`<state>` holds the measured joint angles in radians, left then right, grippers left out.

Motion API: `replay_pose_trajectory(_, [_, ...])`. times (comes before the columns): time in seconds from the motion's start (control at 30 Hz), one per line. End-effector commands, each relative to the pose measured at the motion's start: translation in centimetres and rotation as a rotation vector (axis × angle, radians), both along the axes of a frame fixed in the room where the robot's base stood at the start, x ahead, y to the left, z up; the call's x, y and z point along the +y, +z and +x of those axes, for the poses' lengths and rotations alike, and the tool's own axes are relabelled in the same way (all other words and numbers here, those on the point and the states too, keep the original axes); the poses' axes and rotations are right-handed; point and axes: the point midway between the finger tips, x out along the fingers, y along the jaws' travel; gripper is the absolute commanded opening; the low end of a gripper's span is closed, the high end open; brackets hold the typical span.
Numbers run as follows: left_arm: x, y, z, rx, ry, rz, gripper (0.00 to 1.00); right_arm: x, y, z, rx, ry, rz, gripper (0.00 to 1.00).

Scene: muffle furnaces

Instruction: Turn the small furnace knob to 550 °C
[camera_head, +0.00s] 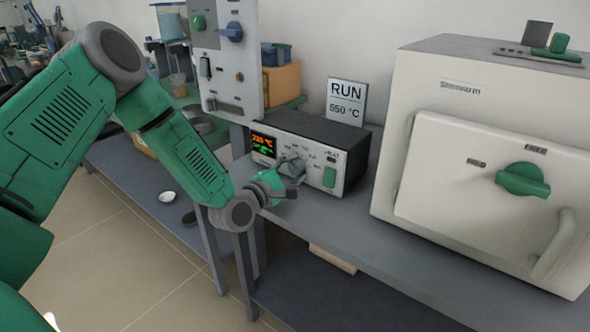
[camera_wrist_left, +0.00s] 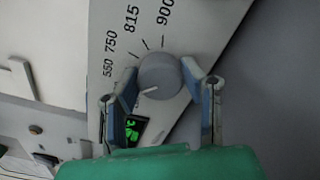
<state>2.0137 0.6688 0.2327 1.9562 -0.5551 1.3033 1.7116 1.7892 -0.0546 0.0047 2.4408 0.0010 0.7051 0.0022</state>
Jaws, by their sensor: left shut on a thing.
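The grey knob (camera_wrist_left: 160,76) sits on the light front panel of a small control box (camera_head: 310,167). In the left wrist view its white pointer line points to the lower left, below the printed 550 mark (camera_wrist_left: 107,68). Marks 750, 815 and 900 run on around the dial. My left gripper (camera_head: 291,179) is at the front of the box. In the wrist view its blue-grey fingers (camera_wrist_left: 163,85) are on both sides of the knob, shut on it. The box's display (camera_head: 264,146) is lit orange and green; its digits are blurred. My right gripper is out of view.
A sign (camera_head: 346,101) reading RUN 550 °C stands behind the box. A green switch (camera_head: 330,177) is at the panel's right. A large furnace (camera_head: 490,150) with a green knob (camera_head: 523,179) stands to the right. A tall grey panel (camera_head: 228,60) rises behind on the left.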

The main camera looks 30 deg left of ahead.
Motion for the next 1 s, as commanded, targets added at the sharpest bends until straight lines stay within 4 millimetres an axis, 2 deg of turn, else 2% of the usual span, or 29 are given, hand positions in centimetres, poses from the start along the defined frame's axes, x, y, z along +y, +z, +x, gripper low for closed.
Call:
replay_pose_trajectory(0.03, [0.27, -0.44, -0.17, 0.009, 0.006, 0.021, 0.07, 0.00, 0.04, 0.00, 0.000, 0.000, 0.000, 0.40])
replay_pose_trajectory(0.6, [0.25, -0.59, -0.27, -0.013, 0.003, 0.380, 0.07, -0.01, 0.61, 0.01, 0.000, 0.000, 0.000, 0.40])
replay_pose_trajectory(1.0, [0.34, -0.68, -0.32, -0.019, 0.004, 0.481, 0.07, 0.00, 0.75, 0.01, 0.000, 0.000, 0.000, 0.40])
